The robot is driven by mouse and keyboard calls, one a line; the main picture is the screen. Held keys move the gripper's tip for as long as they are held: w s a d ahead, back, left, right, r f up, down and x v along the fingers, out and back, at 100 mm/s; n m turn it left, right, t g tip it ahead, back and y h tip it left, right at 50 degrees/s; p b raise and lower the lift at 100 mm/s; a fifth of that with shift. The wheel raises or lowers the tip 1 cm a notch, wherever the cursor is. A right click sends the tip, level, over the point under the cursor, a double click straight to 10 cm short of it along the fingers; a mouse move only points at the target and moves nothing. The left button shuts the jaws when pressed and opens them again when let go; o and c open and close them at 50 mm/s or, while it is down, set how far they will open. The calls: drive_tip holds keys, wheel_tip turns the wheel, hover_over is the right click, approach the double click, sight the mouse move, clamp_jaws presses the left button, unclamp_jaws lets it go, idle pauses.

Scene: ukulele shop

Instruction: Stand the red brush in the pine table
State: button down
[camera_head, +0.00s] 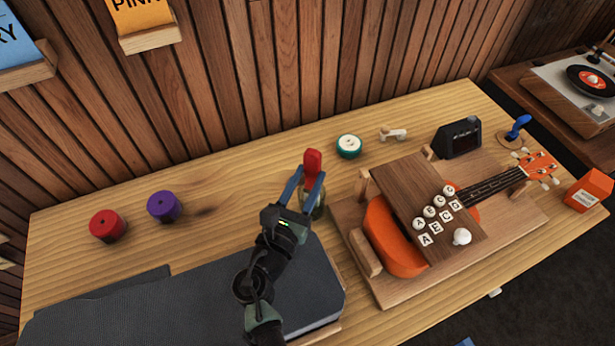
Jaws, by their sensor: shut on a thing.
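The red brush (312,160) shows its rounded red top between the blue-tipped fingers of my gripper (309,175), near the middle of the pine table (255,180). My gripper is shut on it. A greenish, glassy shape (319,207) shows just below the red part, partly behind the fingers. I cannot tell whether the brush stands in it, or whether the brush's lower end touches the table.
A ukulele (390,240) lies in a wooden cradle on the right, under a board with lettered knobs. A green-and-white round tin (349,146) and blue-handled object (518,127) stand behind.

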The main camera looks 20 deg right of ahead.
drive_tip(key=shift+c, duration=1.9)
unclamp_jaws()
drive_tip(key=v, duration=1.3)
drive_tip(key=shift+b, duration=0.35)
